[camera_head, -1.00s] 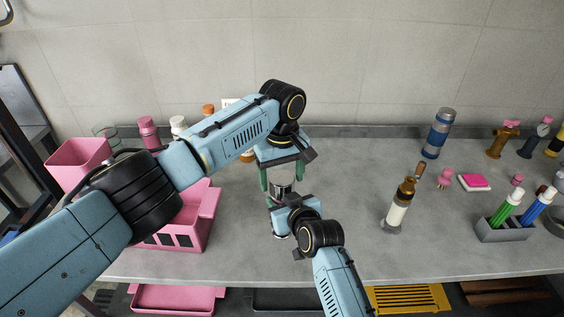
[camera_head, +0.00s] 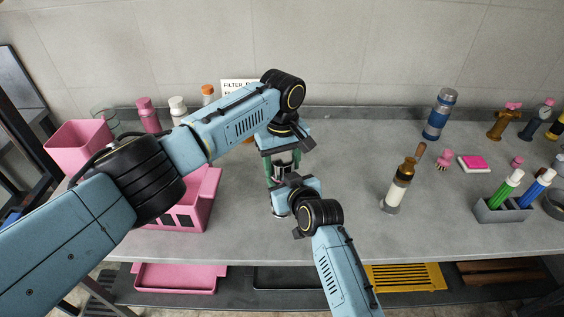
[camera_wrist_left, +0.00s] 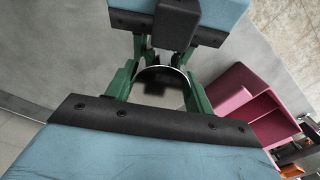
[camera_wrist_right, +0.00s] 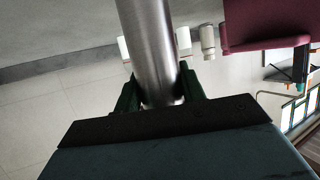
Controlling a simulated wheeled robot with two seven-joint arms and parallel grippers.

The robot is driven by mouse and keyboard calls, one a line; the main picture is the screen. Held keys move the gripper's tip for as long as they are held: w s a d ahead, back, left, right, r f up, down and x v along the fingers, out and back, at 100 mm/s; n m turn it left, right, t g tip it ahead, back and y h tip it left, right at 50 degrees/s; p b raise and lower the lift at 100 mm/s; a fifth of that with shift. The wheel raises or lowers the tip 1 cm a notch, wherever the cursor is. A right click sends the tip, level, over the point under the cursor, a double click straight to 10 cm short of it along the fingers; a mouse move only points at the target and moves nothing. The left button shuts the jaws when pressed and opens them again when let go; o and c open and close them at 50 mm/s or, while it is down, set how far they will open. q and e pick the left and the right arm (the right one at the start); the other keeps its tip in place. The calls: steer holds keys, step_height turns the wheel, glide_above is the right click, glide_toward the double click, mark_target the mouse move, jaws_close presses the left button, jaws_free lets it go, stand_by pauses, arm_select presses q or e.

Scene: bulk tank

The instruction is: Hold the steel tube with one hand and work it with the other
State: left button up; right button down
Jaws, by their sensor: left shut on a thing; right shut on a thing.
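In the left wrist view the round, mirror-like top (camera_wrist_left: 160,82) sits between those fingers. My right gripper (camera_head: 287,192) is shut on the tube lower down, from the front. My grippers hide much of the tube in the head view.
A pink bin (camera_head: 198,205) stands to the left on the grey counter (camera_head: 330,165). A brown-topped bottle (camera_head: 398,187) and a pen holder (camera_head: 490,215) stand to the right. A blue-banded bottle (camera_head: 440,114) is at the back.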

arm_select(q)
steer(key=m, duration=0.6)
steer(key=shift+m, duration=0.3)
steer(key=o, duration=1.1)
steer(key=shift+c, duration=0.2)
steer(key=shift+r, duration=0.1)
steer(key=shift+r, duration=2.15)
steer(key=shift+c, duration=0.2)
